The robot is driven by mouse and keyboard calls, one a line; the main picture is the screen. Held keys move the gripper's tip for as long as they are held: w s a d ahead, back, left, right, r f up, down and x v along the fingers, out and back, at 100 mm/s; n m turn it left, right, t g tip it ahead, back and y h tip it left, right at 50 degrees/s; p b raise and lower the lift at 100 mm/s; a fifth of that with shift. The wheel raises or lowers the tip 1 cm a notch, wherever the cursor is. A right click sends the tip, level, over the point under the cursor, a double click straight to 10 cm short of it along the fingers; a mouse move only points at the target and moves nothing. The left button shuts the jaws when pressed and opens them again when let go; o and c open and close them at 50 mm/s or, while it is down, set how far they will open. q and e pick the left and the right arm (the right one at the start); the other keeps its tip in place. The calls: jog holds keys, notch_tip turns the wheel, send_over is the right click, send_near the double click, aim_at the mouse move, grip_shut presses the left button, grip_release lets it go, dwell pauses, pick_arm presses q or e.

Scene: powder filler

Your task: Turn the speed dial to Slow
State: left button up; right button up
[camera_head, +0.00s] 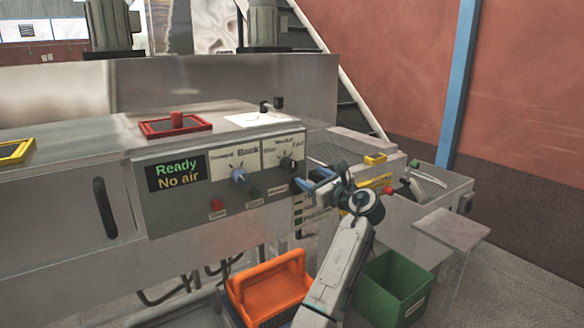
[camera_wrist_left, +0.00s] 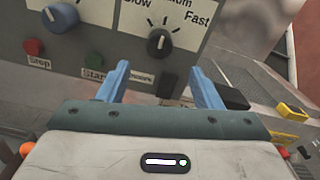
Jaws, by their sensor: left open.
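The speed dial (camera_head: 287,162) is a black knob on the grey control panel (camera_head: 165,215). In the left wrist view the speed dial (camera_wrist_left: 158,43) sits under a white scale with Fast at right, a partly cut-off Slow at left and a middle label cut off between them. Its exact pointer setting is hard to read. My left gripper (camera_head: 311,179) has blue fingers. It is open and empty, just right of and below the dial in the head view. In the left wrist view the gripper (camera_wrist_left: 160,80) has its fingers spread below the dial, apart from it.
A blue knob (camera_head: 239,177) is left of the dial. A display (camera_head: 176,172) reads Ready, No air. Orange (camera_head: 270,290) and green (camera_head: 393,285) bins stand below.

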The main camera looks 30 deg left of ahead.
aim_at(293, 167)
pick_arm(q)
jog(key=p+x, duration=0.3)
jog(key=x, duration=0.5)
jog(key=shift+w+a+r, duration=0.1)
jog(key=shift+w+a, duration=0.05)
jog(key=shift+a, duration=0.25)
jog(key=shift+p+x, duration=0.3)
jog(key=shift+x, duration=0.55)
jog(key=c, duration=1)
